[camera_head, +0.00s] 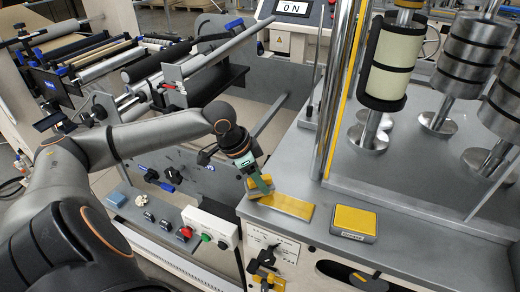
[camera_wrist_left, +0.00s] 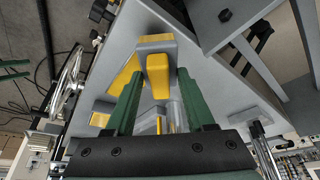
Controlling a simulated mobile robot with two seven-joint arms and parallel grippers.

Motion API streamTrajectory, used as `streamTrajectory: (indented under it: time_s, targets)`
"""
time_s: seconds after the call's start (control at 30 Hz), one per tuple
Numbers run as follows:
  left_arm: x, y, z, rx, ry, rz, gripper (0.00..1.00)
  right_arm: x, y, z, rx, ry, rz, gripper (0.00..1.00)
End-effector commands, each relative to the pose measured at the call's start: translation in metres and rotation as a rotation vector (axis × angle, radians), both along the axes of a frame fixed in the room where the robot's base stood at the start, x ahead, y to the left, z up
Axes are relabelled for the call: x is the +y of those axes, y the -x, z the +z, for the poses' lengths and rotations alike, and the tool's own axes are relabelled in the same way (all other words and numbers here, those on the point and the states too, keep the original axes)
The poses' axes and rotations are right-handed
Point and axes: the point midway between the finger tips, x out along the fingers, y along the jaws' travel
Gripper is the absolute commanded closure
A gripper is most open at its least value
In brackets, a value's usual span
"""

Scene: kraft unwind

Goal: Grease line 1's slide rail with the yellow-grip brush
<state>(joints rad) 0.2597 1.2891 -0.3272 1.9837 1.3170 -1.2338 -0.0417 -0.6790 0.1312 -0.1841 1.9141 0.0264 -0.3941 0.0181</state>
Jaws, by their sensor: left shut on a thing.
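My left gripper (camera_head: 264,186) reaches down to the near left corner of the grey machine deck, its green fingers on a small grey block with yellow. In the left wrist view, the fingers (camera_wrist_left: 158,100) stand either side of this yellow-grip piece (camera_wrist_left: 158,76), which I take as the brush; its bristles are hidden. A flat yellow strip (camera_head: 290,206) lies on the deck just right of the gripper. I cannot tell which part is line 1's slide rail. My right gripper is not in view.
A grey-edged yellow pad (camera_head: 353,221) lies on the deck to the right. A vertical post and a cream roll (camera_head: 396,55) rise behind. A button box (camera_head: 209,228) is at the lower left of the deck. Steel cylinders (camera_head: 470,55) stand at the right.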

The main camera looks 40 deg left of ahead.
Motion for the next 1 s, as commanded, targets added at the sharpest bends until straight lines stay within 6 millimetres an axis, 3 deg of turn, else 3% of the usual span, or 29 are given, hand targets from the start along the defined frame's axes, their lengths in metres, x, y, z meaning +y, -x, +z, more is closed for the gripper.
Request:
streamTrajectory:
  time_s: [0.43, 1.0]
  targets:
    - [0.000, -0.001, 0.046, -0.005, 0.001, 0.000, 0.90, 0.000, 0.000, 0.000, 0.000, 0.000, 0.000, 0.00]
    - [0.000, -0.001, 0.058, -0.006, 0.001, 0.000, 0.90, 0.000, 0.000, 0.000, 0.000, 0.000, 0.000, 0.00]
